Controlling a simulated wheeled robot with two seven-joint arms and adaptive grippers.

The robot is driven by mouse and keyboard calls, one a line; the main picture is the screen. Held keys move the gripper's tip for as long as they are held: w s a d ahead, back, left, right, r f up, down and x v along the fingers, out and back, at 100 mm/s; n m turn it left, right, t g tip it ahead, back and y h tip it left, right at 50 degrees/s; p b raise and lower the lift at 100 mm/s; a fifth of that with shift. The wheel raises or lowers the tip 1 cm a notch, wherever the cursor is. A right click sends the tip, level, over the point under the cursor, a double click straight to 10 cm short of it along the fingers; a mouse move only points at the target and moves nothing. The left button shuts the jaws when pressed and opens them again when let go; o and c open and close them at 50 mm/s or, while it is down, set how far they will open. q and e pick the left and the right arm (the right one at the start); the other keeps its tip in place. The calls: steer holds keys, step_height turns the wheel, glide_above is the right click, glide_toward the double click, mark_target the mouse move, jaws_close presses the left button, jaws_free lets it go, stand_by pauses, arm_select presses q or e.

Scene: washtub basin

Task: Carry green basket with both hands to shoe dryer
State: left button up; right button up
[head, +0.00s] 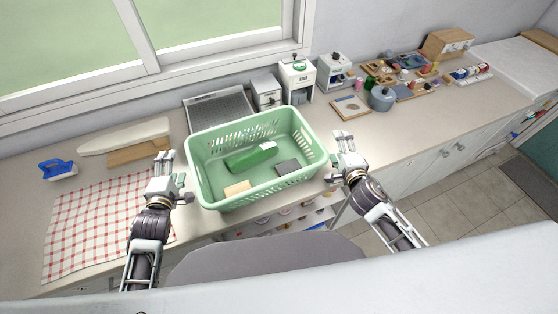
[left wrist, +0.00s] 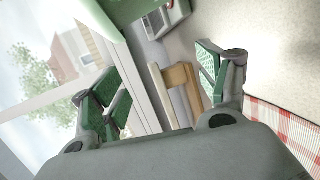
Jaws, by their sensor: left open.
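The green basket (head: 202,178) stands upright on the counter, between my two grippers. It holds a green bottle-like item (head: 250,158), a dark grey block (head: 288,167) and a tan block (head: 237,188). My left gripper (head: 174,170) is open and empty beside the basket's left end. Its spread green-padded fingers (left wrist: 158,85) show in the left wrist view, with part of the basket (left wrist: 95,18) at the top. My right gripper (head: 338,156) is beside the basket's right end, fingers apart, with no hold on the rim visible. I cannot tell which appliance is the shoe dryer.
A ribbed grey rack (head: 218,109), a small grey appliance (head: 266,91) and white appliances (head: 297,78) stand close behind the basket. A checked cloth (head: 92,222) and blue iron (head: 58,169) lie left. A grey pot (head: 381,98) stands right; counter before it is clear.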

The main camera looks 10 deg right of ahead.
arm_select(q)
steer(key=v, duration=1.1)
stand_by(0.6)
arm_select(e)
steer(key=shift+s, duration=0.25)
stand_by(0.4)
steer(key=v, duration=1.1)
steer(key=shift+s+r, duration=0.15)
steer(key=shift+s, duration=0.1)
stand_by(0.6)
arm_select(q)
steer(key=shift+s, duration=0.15)
arm_select(e)
steer(key=shift+s, duration=0.1)
stand_by(0.5)
